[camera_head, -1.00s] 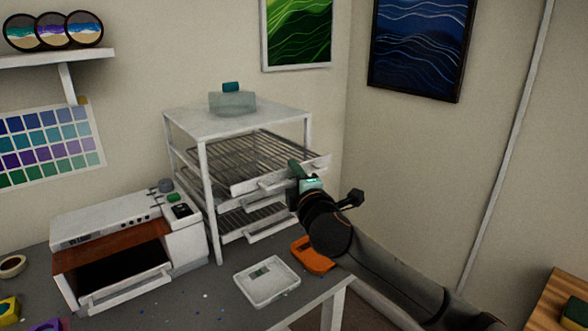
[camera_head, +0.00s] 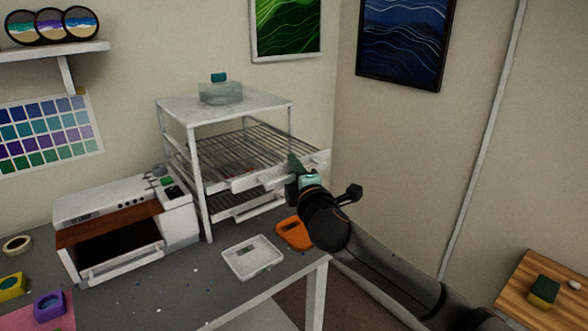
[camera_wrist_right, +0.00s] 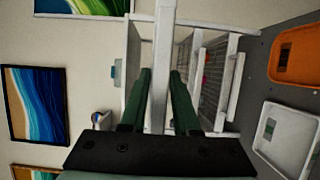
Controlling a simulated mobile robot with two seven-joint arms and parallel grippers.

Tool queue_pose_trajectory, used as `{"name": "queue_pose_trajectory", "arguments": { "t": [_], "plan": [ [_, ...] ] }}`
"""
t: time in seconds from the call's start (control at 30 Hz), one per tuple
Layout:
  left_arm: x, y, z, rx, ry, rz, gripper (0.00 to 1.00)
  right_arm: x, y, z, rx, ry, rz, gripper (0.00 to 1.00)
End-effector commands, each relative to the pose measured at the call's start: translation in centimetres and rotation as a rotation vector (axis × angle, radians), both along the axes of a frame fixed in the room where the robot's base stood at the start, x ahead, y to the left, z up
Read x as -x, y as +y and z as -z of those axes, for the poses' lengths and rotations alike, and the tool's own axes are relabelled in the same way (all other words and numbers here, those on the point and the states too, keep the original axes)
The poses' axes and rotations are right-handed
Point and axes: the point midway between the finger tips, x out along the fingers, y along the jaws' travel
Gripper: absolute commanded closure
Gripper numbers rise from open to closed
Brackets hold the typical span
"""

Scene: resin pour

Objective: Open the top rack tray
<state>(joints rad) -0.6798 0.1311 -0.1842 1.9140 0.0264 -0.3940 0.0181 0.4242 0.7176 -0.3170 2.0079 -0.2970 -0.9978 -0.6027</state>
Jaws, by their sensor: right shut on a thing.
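The white rack (camera_head: 200,165) stands on the grey worktable. Its top tray, with a white front (camera_head: 262,180) and a wire floor (camera_head: 230,150), sticks out of the rack toward the front right. My right gripper (camera_head: 294,170) is at the right part of this front. In the wrist view its green fingers (camera_wrist_right: 162,95) lie on either side of a white bar (camera_wrist_right: 163,50), shut on it. Small reddish items show inside the rack below the wires. A lower tray (camera_head: 245,208) sits beneath, partly hidden by the top tray. My left gripper is not in view.
A white machine with a brown flap (camera_head: 110,233) stands left of the rack. A clear container with a teal cap (camera_head: 220,92) sits on the rack.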

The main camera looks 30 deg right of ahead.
Motion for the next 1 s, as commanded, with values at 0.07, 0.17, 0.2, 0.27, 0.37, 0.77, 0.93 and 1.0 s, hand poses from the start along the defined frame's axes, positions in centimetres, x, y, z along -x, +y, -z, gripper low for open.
{"name": "queue_pose_trajectory", "arguments": {
  "t": [0.07, 0.17, 0.2, 0.27, 0.37, 0.77, 0.93, 1.0],
  "plan": [
    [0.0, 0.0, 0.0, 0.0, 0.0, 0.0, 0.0, 0.0, -0.1, -0.4, 0.001, -0.009, 0.003, 0.67],
    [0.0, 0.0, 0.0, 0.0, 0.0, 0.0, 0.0, 0.0, -0.1, -0.4, 0.001, -0.008, 0.003, 0.56],
    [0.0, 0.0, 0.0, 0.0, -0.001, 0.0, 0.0, 0.0, -0.1, -0.3, 0.001, -0.007, 0.003, 0.53],
    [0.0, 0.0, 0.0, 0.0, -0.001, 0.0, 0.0, 0.0, -0.1, -0.3, 0.001, -0.006, 0.002, 0.53],
    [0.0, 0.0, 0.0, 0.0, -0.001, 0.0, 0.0, 0.0, -0.1, -0.2, 0.0, -0.004, 0.002, 0.53],
    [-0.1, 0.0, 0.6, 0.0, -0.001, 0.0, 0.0, 3.2, 1.1, 0.1, 0.001, -0.003, -0.001, 0.53],
    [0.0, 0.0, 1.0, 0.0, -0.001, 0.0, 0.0, 6.5, 2.1, 0.0, 0.001, -0.004, -0.001, 0.53],
    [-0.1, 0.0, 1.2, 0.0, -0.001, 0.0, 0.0, 7.8, 2.5, 0.0, 0.001, -0.005, -0.001, 0.53]
  ]
}}
